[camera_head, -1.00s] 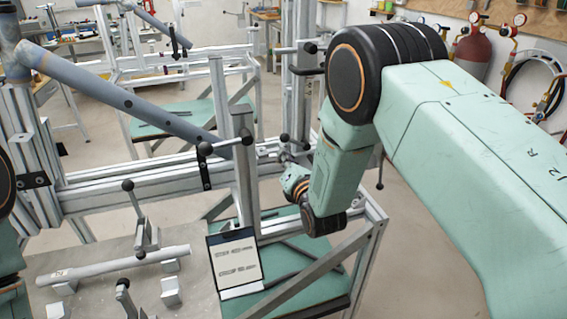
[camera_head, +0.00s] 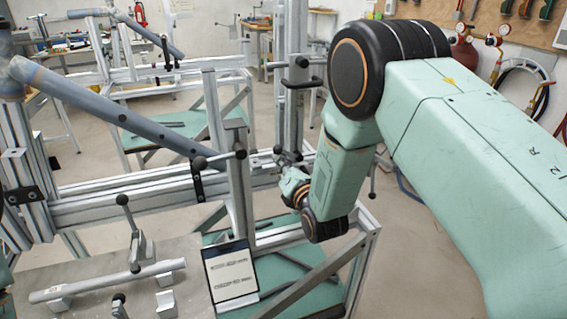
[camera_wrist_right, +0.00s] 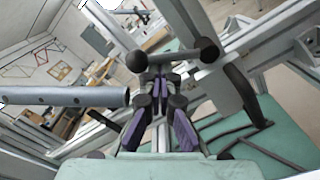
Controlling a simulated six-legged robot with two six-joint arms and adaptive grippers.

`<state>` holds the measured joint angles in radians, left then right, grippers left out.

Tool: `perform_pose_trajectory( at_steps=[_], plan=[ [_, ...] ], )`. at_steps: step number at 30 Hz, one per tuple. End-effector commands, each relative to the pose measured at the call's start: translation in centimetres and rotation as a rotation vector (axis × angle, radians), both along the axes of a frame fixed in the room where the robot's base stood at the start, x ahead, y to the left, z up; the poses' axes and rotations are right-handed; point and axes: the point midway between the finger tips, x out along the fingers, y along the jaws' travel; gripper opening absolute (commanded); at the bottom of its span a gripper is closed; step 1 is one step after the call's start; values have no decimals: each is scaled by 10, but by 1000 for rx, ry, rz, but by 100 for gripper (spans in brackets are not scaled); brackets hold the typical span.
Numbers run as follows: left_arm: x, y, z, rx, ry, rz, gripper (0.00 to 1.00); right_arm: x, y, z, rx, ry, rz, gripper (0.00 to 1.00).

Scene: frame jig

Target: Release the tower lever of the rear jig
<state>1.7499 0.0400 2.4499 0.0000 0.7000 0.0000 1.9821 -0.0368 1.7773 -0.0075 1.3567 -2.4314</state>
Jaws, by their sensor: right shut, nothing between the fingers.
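In the right wrist view, my gripper (camera_wrist_right: 160,84) is shut and empty. The lever's crossbar (camera_wrist_right: 172,57) shows just beyond the fingertips; contact cannot be told. A taller column behind carries a black handle (camera_head: 303,83). My left gripper is out of view.
A clipboard (camera_head: 231,272) stands below the near post. A loose grey tube (camera_head: 110,281) lies on supports on the grey plate at front left, beside another T-handle (camera_head: 130,230). Another frame (camera_head: 150,75) stands behind. Open floor lies at right.

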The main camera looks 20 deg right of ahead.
Motion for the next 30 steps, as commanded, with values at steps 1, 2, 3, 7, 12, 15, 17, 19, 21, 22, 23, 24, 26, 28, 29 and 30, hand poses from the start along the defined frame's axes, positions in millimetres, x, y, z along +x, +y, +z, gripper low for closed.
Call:
perform_pose_trajectory(
  at_steps=[1, 2, 3, 7, 12, 15, 17, 19, 21, 22, 23, 24, 26, 28, 29, 30],
  plan=[
    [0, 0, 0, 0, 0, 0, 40, 0, 0, 1, 6, -1, 0, 0],
    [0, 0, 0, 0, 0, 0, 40, 0, 0, 1, 11, -2, -1, 0],
    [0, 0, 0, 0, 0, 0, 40, 0, -1, 2, 18, -1, -1, 0],
    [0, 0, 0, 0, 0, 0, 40, 0, -1, 3, 40, -1, -1, 0],
    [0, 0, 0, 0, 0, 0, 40, 0, -2, 6, 99, 0, -1, 0],
    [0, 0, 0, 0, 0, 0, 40, 1, -4, 9, 156, 1, -2, 0],
    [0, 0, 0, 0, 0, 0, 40, 1, -4, 12, 199, 2, -1, 0],
    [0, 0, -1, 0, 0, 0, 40, 1, -6, 15, 260, 4, -1, 0],
    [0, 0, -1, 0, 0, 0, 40, 1, -8, 17, 327, 7, 0, 0],
    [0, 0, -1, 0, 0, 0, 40, 1, -9, 19, 356, 8, -1, 0],
    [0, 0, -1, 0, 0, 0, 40, 1, -10, 20, 385, 9, -1, 0],
    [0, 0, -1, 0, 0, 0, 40, 1, -12, 22, 423, 10, -2, 0],
    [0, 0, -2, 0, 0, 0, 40, 1, -13, 24, 479, 11, -2, 0],
    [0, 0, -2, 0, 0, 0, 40, 1, -16, 26, 543, 14, -1, 0],
    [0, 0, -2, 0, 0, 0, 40, 1, -17, 27, 569, 14, 0, 0],
    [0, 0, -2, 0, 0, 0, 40, 1, -18, 28, 604, 16, -1, 0]
  ],
)
